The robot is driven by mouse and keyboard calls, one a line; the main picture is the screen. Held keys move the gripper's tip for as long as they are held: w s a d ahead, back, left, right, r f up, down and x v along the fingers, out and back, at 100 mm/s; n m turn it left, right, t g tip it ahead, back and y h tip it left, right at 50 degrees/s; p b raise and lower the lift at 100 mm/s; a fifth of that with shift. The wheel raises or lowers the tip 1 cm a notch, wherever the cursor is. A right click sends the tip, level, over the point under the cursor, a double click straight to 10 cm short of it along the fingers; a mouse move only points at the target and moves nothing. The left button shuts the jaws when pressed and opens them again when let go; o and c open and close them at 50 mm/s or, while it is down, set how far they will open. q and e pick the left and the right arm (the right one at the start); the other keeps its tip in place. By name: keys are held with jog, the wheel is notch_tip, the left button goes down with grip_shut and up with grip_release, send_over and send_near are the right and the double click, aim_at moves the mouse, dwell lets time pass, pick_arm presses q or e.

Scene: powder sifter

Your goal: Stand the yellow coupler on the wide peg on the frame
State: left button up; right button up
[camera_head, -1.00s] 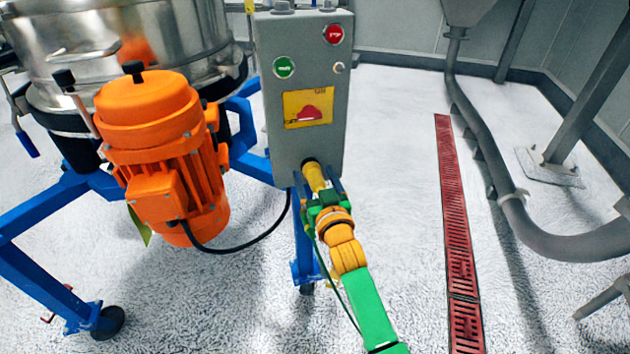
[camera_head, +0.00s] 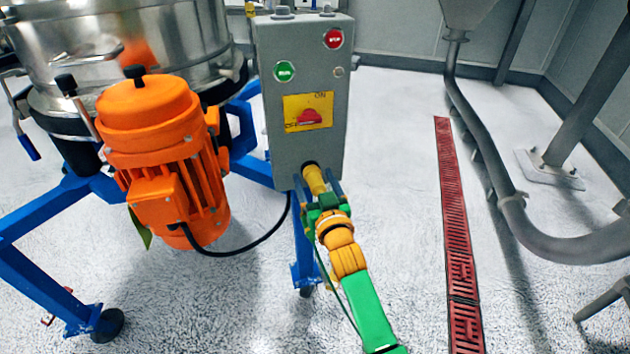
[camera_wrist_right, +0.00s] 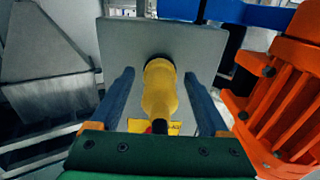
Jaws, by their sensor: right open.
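The yellow coupler (camera_head: 314,180) has a black ring at its far end and lies in front of the lower part of the grey control box. In the right wrist view the coupler (camera_wrist_right: 160,92) points lengthwise away from the camera, toward the grey box face. My right gripper (camera_head: 317,187) is open, its two blue-grey fingers on either side of the coupler. In the wrist view there are gaps between the fingers and the coupler. I cannot tell what bears the coupler. I cannot make out the wide peg for certain. My left gripper is not in view.
The grey control box (camera_head: 300,140) has buttons and a red switch, with grey stubs (camera_head: 283,10) on top. Left are an orange motor (camera_head: 160,150), a steel sifter (camera_head: 120,45) and a blue frame (camera_head: 40,280). Open floor lies right, with a red drain grate (camera_head: 455,220) and grey pipe.

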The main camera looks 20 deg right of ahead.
dwell(0.3)
grip_shut()
dwell(0.3)
jog(key=shift+s+p, duration=0.15)
jog(key=shift+p, duration=0.25)
jog(key=shift+s+p, duration=0.7)
jog(key=shift+s, duration=0.2)
jog(key=shift+s+a+p, duration=0.1)
jog(key=shift+s+p, duration=1.1)
jog(key=shift+s, duration=0.8)
